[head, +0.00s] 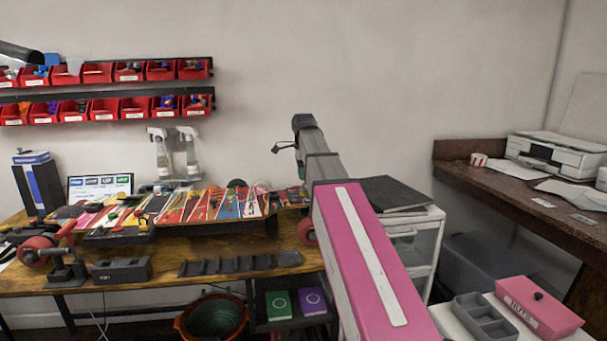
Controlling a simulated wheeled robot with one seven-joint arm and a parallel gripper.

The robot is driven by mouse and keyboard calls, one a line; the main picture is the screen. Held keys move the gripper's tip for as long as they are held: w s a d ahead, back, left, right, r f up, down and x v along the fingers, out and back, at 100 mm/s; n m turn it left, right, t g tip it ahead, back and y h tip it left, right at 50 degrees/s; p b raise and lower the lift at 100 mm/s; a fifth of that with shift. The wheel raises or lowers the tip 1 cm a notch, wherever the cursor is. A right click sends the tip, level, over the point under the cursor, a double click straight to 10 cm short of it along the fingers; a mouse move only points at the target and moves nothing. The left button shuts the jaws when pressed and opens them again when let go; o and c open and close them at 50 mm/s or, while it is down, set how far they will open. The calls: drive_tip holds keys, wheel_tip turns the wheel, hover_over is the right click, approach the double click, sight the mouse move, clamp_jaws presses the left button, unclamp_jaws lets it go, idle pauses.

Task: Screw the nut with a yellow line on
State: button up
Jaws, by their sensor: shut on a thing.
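A skateboard deck (215,207) with colourful graphics lies across the wooden workbench. A red wheel (40,250) sits on a truck at its left end. Another red wheel (306,232) shows at the right end, partly hidden by my arm. My pink and grey arm reaches up from the lower right. My gripper's fingers are hidden behind the arm links, so what they hold does not show. No nut with a yellow line can be made out. A pink box (535,308) labelled for nuts stands at lower right.
A grey compartment tray (485,318) is beside the pink box. A dark rack (240,264) and a dark block (121,270) lie along the bench's front. Red bins (103,110) hang on the wall. A white cart (428,226) stands behind my arm. A printer (555,153) is at right.

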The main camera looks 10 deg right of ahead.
drive_tip(key=shift+f, duration=0.15)
drive_tip(key=shift+f, duration=0.5)
drive_tip(key=shift+f, duration=0.15)
idle(0.9)
drive_tip(key=shift+f, duration=0.4)
drive_tip(key=shift+f, duration=0.35)
idle(1.7)
drive_tip(key=shift+m, duration=0.3)
drive_tip(key=m, duration=0.5)
idle(0.5)
